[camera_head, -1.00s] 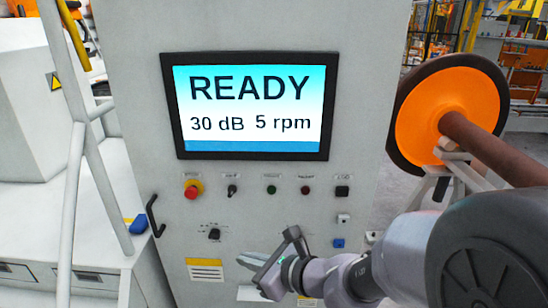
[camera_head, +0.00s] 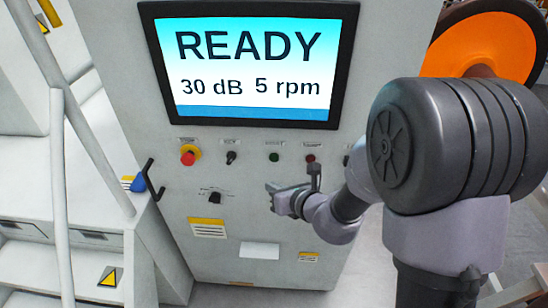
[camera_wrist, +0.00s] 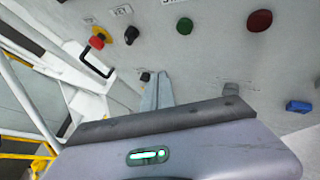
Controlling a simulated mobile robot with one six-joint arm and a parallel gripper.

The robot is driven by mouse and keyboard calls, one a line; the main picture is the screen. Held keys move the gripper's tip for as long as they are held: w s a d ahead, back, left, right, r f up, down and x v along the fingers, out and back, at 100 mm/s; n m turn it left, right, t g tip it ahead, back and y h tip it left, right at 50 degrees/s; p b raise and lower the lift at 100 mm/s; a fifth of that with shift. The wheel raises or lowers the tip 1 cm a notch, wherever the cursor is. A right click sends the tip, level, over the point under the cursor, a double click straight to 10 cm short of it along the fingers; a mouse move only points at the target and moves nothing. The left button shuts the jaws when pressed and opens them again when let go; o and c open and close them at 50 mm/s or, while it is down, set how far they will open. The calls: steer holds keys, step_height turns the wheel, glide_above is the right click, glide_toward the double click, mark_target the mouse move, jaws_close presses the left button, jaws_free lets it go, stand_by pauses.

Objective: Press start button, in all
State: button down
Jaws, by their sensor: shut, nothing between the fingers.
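The green button (camera_head: 273,157) is in the row of controls under the screen of the white cabinet. It also shows near the top of the wrist view (camera_wrist: 184,25), with a partly cut-off label above it. My gripper (camera_head: 271,188) is shut and empty, a little below the green button and apart from it in the picture. In the wrist view its fingers (camera_wrist: 158,92) point up toward the panel, below and left of the green button. I cannot tell how far the fingertips are from the panel. The screen (camera_head: 250,65) reads READY, 30 dB, 5 rpm.
A red button (camera_head: 310,158) is right of the green one. A black switch (camera_head: 231,157) and a red emergency stop on yellow (camera_head: 188,155) are to its left. A black knob (camera_head: 215,197) is lower left. An orange wheel (camera_head: 490,45) stands at the right behind my arm.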

steer(key=p, duration=0.2)
glide_toward(266, 161)
steer(key=shift+w+a+f, duration=0.35)
steer(key=shift+a+f, duration=0.15)
steer(key=shift+w+a+f, duration=0.3)
steer(key=shift+a+f, duration=0.25)
stand_by(1.1)
steer(key=shift+w, duration=0.4)
steer(key=shift+w, duration=0.45)
stand_by(0.5)
steer(key=shift+s, duration=0.85)
